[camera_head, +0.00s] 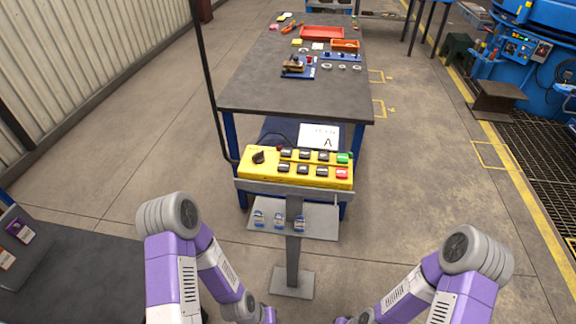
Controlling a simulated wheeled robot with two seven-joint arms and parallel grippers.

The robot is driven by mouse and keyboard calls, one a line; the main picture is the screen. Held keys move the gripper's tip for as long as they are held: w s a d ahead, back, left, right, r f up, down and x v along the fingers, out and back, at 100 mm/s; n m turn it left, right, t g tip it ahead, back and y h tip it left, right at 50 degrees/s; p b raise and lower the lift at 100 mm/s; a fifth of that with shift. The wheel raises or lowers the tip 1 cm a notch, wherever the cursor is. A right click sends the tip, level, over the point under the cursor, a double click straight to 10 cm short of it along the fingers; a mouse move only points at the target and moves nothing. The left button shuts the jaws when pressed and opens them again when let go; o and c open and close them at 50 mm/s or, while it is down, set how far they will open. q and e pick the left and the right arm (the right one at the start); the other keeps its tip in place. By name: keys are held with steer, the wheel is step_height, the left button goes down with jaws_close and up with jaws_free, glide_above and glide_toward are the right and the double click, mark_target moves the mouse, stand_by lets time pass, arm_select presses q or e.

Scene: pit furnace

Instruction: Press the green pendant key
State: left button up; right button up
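The yellow pendant box (262,172) lies on a grey stand in the middle of the view. Its green key (343,158) is at the far right of the upper row, just above a red key (342,174). Several black keys and a black rotary knob (258,157) fill the rest of its face. My two purple and grey arms come in from the bottom left and bottom right, with their lower links near the bottom edge. Neither gripper shows; both are below the picture, and nothing touches the pendant.
A shelf (322,222) with several padlocks sits under the pendant on the stand's post. A dark workbench (290,92) with trays and tools stands behind it. A black pole (207,80) rises at its left. A dark table (85,275) is at lower left.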

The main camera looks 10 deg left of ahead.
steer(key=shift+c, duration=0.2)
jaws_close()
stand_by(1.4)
